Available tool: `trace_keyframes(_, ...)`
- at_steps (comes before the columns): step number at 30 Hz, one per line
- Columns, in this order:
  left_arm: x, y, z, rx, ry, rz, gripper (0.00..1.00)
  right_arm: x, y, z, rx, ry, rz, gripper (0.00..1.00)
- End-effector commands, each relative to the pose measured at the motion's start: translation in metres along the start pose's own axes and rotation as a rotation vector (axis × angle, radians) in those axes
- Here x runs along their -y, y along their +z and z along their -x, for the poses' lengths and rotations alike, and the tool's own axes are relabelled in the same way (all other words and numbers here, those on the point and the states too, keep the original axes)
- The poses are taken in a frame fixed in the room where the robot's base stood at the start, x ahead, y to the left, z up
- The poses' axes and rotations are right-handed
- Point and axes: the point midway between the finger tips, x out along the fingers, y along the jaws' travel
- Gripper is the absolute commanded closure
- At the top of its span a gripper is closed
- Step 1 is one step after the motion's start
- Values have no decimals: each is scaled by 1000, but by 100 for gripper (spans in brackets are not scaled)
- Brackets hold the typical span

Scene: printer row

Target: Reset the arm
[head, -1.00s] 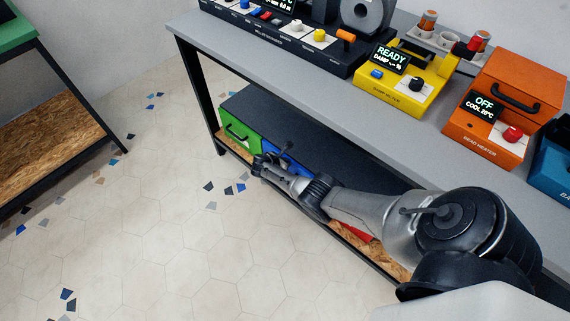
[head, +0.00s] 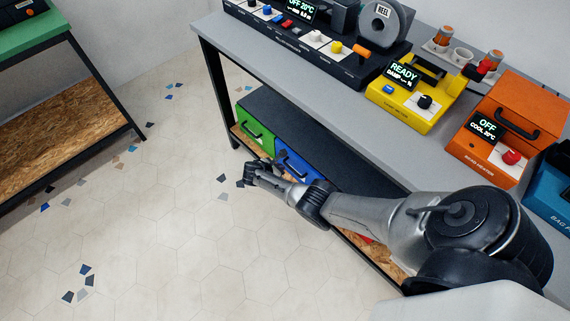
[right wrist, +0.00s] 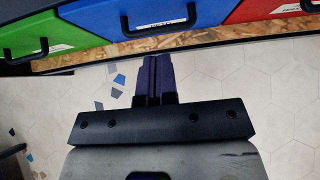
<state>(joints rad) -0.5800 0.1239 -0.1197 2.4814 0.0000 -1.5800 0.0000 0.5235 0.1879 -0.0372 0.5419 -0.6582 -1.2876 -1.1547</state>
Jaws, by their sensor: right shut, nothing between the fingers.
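My right arm reaches in from the lower right of the head view. Its gripper (head: 255,172) is in front of the lower shelf, near the blue drawer (head: 297,166), over the tiled floor. In the right wrist view the fingers (right wrist: 155,78) lie close together, shut with nothing between them. They point toward the blue drawer (right wrist: 150,14), with its black handle, and appear apart from it. My left gripper is not in view.
The grey workbench (head: 300,80) carries a yellow filter unit (head: 415,95) and an orange bead heater (head: 510,130). Under it is a green drawer (head: 252,130); a red drawer (right wrist: 265,8) shows in the wrist view. A green-topped table (head: 35,38) stands at left. The floor between is clear.

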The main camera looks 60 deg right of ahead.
Motion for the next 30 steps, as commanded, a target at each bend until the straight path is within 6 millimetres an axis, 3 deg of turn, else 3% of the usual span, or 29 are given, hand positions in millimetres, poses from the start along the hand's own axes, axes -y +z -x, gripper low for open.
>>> trace_keyframes(6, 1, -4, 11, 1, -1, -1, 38, 0, 0, 19, -1, 2, 2, 100)
trace_keyframes(17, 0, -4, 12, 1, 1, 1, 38, 0, -1, 22, 0, 1, -18, 100)
trace_keyframes(26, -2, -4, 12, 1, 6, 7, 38, 7, -2, 22, -1, -45, -334, 100)
trace_keyframes(30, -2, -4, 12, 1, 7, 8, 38, -7, 0, 43, -58, -59, -585, 100)
